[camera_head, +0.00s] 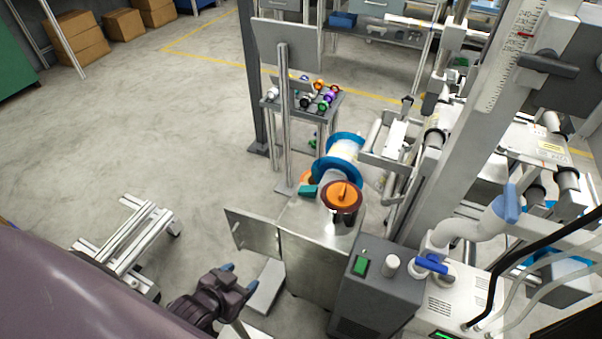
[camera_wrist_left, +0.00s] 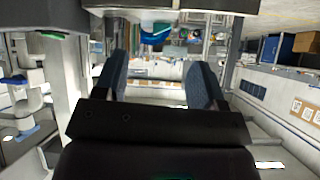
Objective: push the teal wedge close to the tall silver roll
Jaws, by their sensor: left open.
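The teal wedge (camera_head: 308,191) lies on the top of a metal cabinet (camera_head: 307,217), at its far left. An orange and brown reel (camera_head: 343,194) stands just right of the wedge, and a blue-flanged reel with a pale silvery winding (camera_head: 345,149) is behind it. I cannot clearly tell which thing is the tall silver roll. My left gripper (camera_head: 240,276) is open and empty, low in front of the cabinet and well apart from the wedge. Its two blue-grey fingers stand apart in the left wrist view (camera_wrist_left: 160,84). My right gripper is not in view.
A grey box with a green switch (camera_head: 361,265) and a short pale cylinder (camera_head: 392,266) stands right of the cabinet. An open cabinet door (camera_head: 253,235) sticks out left. A small table (camera_head: 325,101) with colourful reels stands behind.

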